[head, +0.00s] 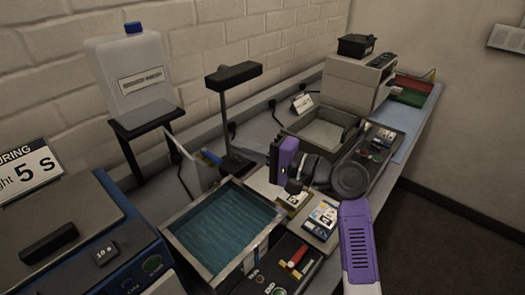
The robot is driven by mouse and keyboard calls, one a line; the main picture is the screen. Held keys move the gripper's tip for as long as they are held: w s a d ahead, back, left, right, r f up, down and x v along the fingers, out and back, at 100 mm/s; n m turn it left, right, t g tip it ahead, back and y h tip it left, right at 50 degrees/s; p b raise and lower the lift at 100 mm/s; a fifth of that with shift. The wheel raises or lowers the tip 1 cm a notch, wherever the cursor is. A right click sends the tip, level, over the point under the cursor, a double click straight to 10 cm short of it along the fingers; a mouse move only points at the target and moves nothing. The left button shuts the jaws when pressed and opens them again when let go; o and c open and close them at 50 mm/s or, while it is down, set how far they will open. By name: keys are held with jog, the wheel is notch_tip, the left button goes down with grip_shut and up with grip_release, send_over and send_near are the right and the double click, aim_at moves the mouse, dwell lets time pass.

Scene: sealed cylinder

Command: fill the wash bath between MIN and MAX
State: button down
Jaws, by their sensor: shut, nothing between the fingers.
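The wash bath (181,248) is an open grey rectangular tank at the lower middle, holding blue-green liquid (222,228). White labels show on its front right side, but their marks are too small to read, so I cannot tell the level against MIN and MAX. A translucent jug (131,75) with a blue cap stands on a dark stand at the upper left. A blue tap-like part (211,157) shows beside a pale strip, behind the bath. My gripper (292,187), purple and black, is shut and empty, to the right of the bath's back corner.
A dark lamp-like post (233,75) stands behind the bath. A blue machine (125,265) is at left. A second grey tray (322,133) and a beige machine (355,80) are farther back. Small boxes (322,215) and a dark control panel (290,265) crowd the bath's right side.

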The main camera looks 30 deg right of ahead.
aim_at(211, 156)
jog(key=shift+s+a+p, duration=0.2)
jog(key=shift+s+a, duration=0.2)
jog(key=shift+a, duration=0.5)
jog(key=shift+s+a+p, duration=0.15)
jog(key=shift+s+a, duration=0.2)
jog(key=shift+a, duration=0.5)
